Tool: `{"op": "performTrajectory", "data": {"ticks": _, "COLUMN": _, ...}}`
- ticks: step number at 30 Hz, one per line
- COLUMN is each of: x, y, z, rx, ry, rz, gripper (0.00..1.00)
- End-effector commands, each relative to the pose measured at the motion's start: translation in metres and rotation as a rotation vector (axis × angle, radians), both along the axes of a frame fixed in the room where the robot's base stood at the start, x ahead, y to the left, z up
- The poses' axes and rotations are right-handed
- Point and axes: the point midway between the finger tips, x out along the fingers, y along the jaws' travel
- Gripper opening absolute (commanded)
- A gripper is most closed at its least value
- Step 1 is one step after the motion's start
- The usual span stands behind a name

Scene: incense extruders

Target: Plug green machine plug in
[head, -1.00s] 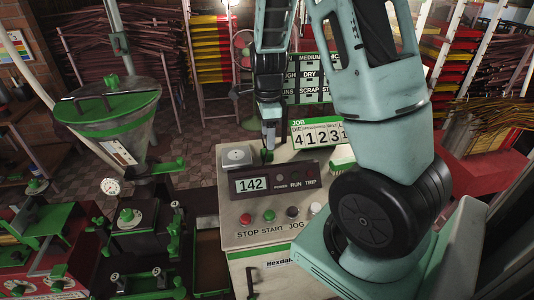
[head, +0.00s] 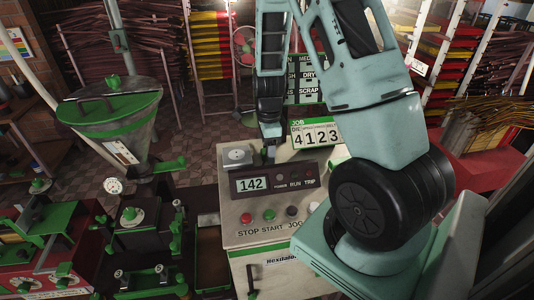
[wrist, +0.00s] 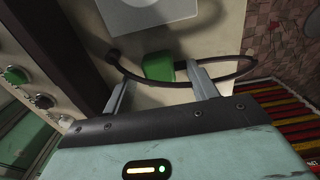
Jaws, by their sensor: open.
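The green plug (wrist: 158,66) lies on the pale top of the control cabinet in the wrist view, with a dark cord curving around it. My gripper (wrist: 160,74) is open, with one finger on each side of the plug; I cannot tell whether either finger touches it. In the head view my gripper (head: 270,152) is low over the cabinet top, and the plug is hidden there. A white socket plate (head: 237,155) is just left of the gripper. It also shows at the top of the wrist view (wrist: 140,12), partly cut off.
The control cabinet (head: 235,212) has a 142 display (head: 252,184) and a row of buttons. A JOB counter sign (head: 315,133) stands close behind the gripper. A green-topped hopper machine (head: 110,105) stands to the left. Racks of incense sticks line the back.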

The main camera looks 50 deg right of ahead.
Motion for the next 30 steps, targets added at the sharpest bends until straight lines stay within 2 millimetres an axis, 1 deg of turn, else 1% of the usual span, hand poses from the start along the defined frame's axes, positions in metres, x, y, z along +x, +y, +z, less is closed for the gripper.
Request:
{"op": "performTrajectory", "data": {"ticks": 6, "x": 0.000, "y": 0.000, "z": 0.000, "rx": 0.000, "ry": 0.000, "rz": 0.000, "gripper": 0.58}}
{"op": "performTrajectory", "data": {"ticks": 8, "x": 0.000, "y": 0.000, "z": 0.000, "rx": 0.000, "ry": 0.000, "rz": 0.000, "gripper": 0.41}}
{"op": "performTrajectory", "data": {"ticks": 9, "x": 0.000, "y": 0.000, "z": 0.000, "rx": 0.000, "ry": 0.000, "rz": 0.000, "gripper": 0.30}}
{"op": "performTrajectory", "data": {"ticks": 11, "x": 0.000, "y": 0.000, "z": 0.000, "rx": 0.000, "ry": 0.000, "rz": 0.000, "gripper": 0.14}}
{"op": "performTrajectory", "data": {"ticks": 12, "x": 0.000, "y": 0.000, "z": 0.000, "rx": 0.000, "ry": 0.000, "rz": 0.000, "gripper": 0.12}}
{"op": "performTrajectory", "data": {"ticks": 19, "x": 0.000, "y": 0.000, "z": 0.000, "rx": 0.000, "ry": 0.000, "rz": 0.000, "gripper": 0.12}}
{"op": "performTrajectory", "data": {"ticks": 23, "x": 0.001, "y": -0.001, "z": 0.007, "rx": -0.002, "ry": -0.003, "rz": 0.000, "gripper": 0.12}}
{"op": "performTrajectory", "data": {"ticks": 26, "x": 0.002, "y": 0.000, "z": 0.020, "rx": -0.003, "ry": -0.005, "rz": 0.001, "gripper": 0.12}}
{"op": "performTrajectory", "data": {"ticks": 30, "x": 0.002, "y": 0.000, "z": 0.047, "rx": -0.003, "ry": -0.008, "rz": 0.002, "gripper": 0.12}}
